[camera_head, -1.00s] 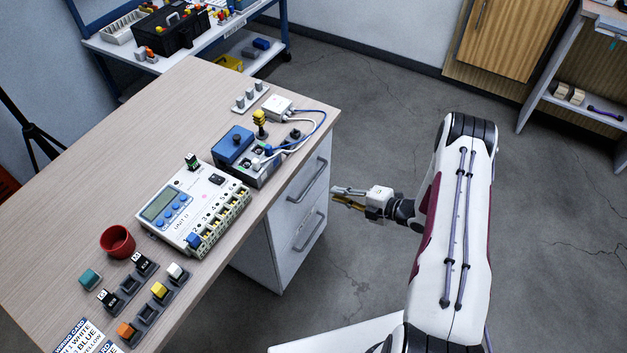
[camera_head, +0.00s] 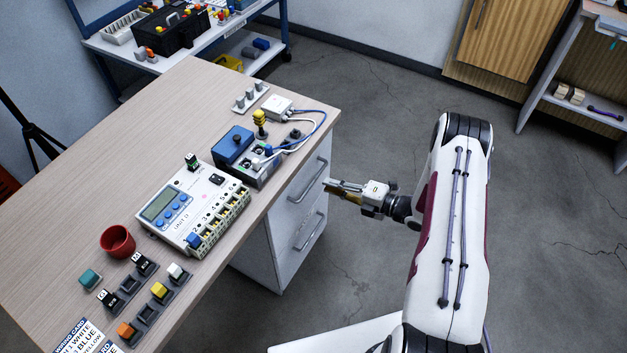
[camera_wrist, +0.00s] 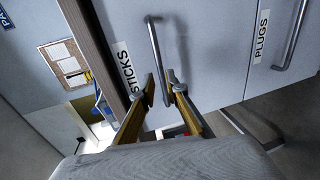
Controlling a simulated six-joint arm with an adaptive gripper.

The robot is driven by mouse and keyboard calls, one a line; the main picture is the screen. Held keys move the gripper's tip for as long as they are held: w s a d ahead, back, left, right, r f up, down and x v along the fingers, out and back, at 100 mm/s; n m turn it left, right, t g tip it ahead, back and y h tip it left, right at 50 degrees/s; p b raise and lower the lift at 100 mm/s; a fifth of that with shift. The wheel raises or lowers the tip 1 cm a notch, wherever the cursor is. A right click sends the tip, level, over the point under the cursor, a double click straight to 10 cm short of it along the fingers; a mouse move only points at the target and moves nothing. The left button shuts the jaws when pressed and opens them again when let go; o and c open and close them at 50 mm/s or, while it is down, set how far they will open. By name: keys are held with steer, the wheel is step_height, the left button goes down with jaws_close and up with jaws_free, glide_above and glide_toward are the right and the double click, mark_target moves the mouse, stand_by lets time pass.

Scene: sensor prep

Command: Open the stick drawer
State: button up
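The stick drawer (camera_wrist: 200,35), a grey front labelled STICKS, is the upper drawer under the table top. It looks closed. Its bar handle (camera_wrist: 155,45) shows in the wrist view, and the same handle (camera_head: 309,181) is on the upper front in the head view. My gripper (camera_wrist: 161,80) is open, its two gold-padded fingers apart. In the wrist view the handle's near end lies in line with the gap between the fingertips; I cannot tell whether it is between them in depth. In the head view my gripper (camera_head: 327,187) is just right of the handle.
The PLUGS drawer (camera_wrist: 290,45) with its own handle (camera_head: 310,231) is below. The table top (camera_head: 100,180) carries a meter unit (camera_head: 190,208), a blue box (camera_head: 233,146) and a red cup (camera_head: 117,241). The floor right of the drawers is clear.

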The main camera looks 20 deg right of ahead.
mark_target(314, 180)
steer(key=shift+x, duration=3.45)
jaws_close()
steer(key=shift+s, duration=0.1)
steer(key=f+v, duration=0.3)
steer(key=v, duration=1.1)
steer(key=d+f+v, duration=0.1)
steer(key=f+v, duration=0.2)
steer(key=v, duration=1.2)
steer(key=shift+s+d, duration=0.25)
steer(key=shift+s, duration=0.35)
jaws_free()
